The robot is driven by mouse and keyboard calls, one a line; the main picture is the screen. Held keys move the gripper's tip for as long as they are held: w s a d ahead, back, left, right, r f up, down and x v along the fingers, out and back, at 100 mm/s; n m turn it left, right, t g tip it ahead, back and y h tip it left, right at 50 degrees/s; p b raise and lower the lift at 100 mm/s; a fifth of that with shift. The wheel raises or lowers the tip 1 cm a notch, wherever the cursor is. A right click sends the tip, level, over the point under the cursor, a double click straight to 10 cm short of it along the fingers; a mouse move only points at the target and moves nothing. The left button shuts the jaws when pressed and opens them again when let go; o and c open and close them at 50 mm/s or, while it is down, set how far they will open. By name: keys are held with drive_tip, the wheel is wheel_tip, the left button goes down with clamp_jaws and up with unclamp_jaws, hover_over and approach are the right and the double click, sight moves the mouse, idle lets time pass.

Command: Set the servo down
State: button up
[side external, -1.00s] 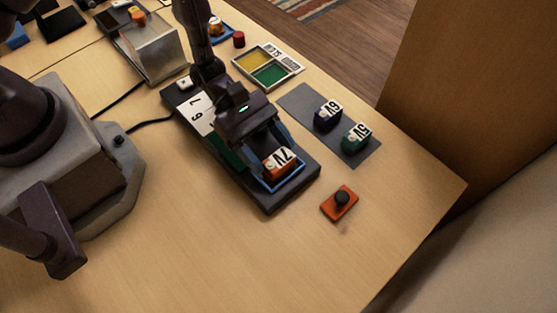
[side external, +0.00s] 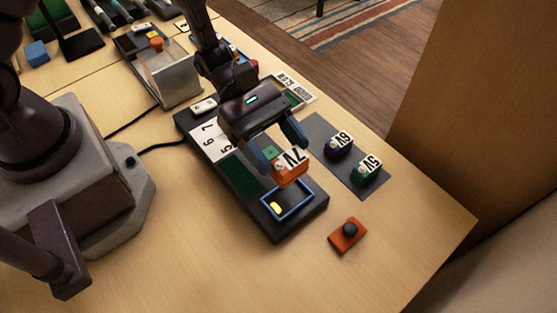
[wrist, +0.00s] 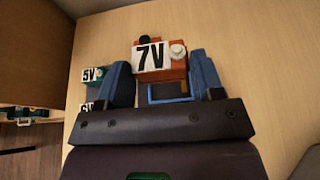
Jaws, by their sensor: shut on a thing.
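The orange servo labelled 7V (side external: 291,172) is held between the blue fingers of my gripper (side external: 283,157). It hangs slightly tilted above the dark test board (side external: 262,228), clear of the blue-outlined square (side external: 304,206) on it. A yellow spot (side external: 276,208) shows inside that square. In the wrist view the servo (wrist: 150,58), with a pale round horn, sits between the two fingers of my gripper (wrist: 163,75). The fingers' inner contact is partly hidden.
A grey mat (side external: 322,127) holds the dark 6V servo (side external: 338,148) and the green 5V servo (side external: 364,172). An orange block with a black knob (side external: 348,235) lies in front. The front right table is clear.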

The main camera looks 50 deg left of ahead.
drive_tip(key=shift+w+a+r, duration=0.15)
drive_tip(key=shift+r, duration=0.35)
drive_tip(key=w+a+n+t+y, duration=0.15)
drive_tip(key=a+n+t, duration=0.35)
drive_tip(key=a, duration=0.9)
drive_tip(key=shift+m+h, duration=0.3)
drive_tip(key=shift+h, duration=0.05)
drive_tip(key=w+d+f, duration=0.1)
drive_tip(key=w+f, duration=0.1)
drive_tip(key=w, duration=0.2)
drive_tip(key=w+d+f, duration=0.1)
drive_tip(key=w+f, duration=0.2)
drive_tip(key=w, duration=0.1)
drive_tip(key=w+d+f, duration=0.1)
drive_tip(key=w+f, duration=0.2)
drive_tip(key=w, duration=0.1)
drive_tip(key=shift+w+d, duration=0.15)
drive_tip(key=shift+d, duration=0.25)
drive_tip(key=shift+w+f, duration=0.2)
drive_tip(key=f, duration=0.3)
drive_tip(key=shift+w+d, duration=0.15)
drive_tip(key=shift+w, duration=0.1)
drive_tip(key=shift+f, duration=0.35)
